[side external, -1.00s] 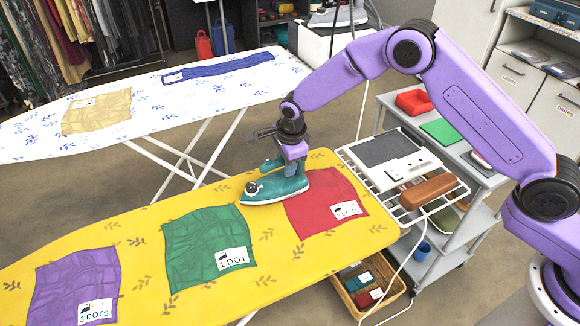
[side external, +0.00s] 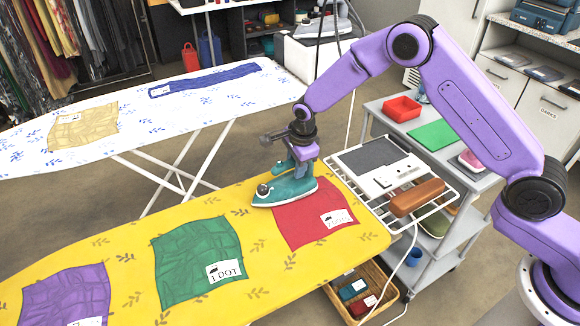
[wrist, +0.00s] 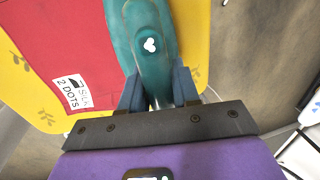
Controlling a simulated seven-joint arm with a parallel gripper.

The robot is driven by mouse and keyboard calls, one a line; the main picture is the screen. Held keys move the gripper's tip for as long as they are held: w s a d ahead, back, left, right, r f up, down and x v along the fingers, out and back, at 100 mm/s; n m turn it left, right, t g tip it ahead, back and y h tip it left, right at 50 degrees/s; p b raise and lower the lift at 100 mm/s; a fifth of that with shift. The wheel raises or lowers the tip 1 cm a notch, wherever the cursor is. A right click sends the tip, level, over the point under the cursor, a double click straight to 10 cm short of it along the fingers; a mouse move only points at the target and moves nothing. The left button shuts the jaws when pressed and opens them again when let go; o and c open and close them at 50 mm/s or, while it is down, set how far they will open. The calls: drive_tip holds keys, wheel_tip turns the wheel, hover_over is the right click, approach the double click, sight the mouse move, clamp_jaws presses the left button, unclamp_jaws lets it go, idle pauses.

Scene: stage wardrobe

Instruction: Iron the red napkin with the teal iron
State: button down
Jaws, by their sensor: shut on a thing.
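The red napkin (side external: 315,222) lies on the yellow ironing board near its right end, with a white 2 DOTS label; it also shows at left in the wrist view (wrist: 50,45). The teal iron (side external: 285,191) is at the napkin's far left edge, nose pointing left, overlapping part of that edge in the side view. I cannot tell whether its soleplate touches the cloth or hovers. My gripper (side external: 293,164) is shut on the iron's handle from above. In the wrist view, the gripper fingers (wrist: 159,92) straddle the teal iron (wrist: 141,25).
The yellow board (side external: 125,235) also bears a green napkin (side external: 190,255) and a purple napkin (side external: 65,295). A wire rack (side external: 375,195) at its right end holds a control panel and brown block. A white board (side external: 220,110) stands behind; a grey cart (side external: 395,125) is at right.

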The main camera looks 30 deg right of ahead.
drive_tip(key=shift+d, duration=3.4)
wheel_tip(320, 180, up, 9)
drive_tip(key=shift+r, duration=0.2)
drive_tip(key=s+d+r, duration=0.2)
drive_tip(key=s+d, duration=0.4)
drive_tip(key=d, duration=0.5)
drive_tip(key=s+d+r, duration=0.3)
drive_tip(key=s+d, duration=0.4)
drive_tip(key=d, duration=0.5)
drive_tip(key=shift+w+d+f, duration=0.5)
drive_tip(key=shift+w+f, duration=1.7)
drive_tip(key=shift+w, duration=0.05)
drive_tip(key=shift+w+d+f, duration=0.5)
drive_tip(key=shift+w+f, duration=1.75)
drive_tip(key=shift+w+d+f, duration=0.5)
drive_tip(key=shift+w+f, duration=1.7)
drive_tip(key=shift+w, duration=0.05)
drive_tip(key=shift+f, duration=0.1)
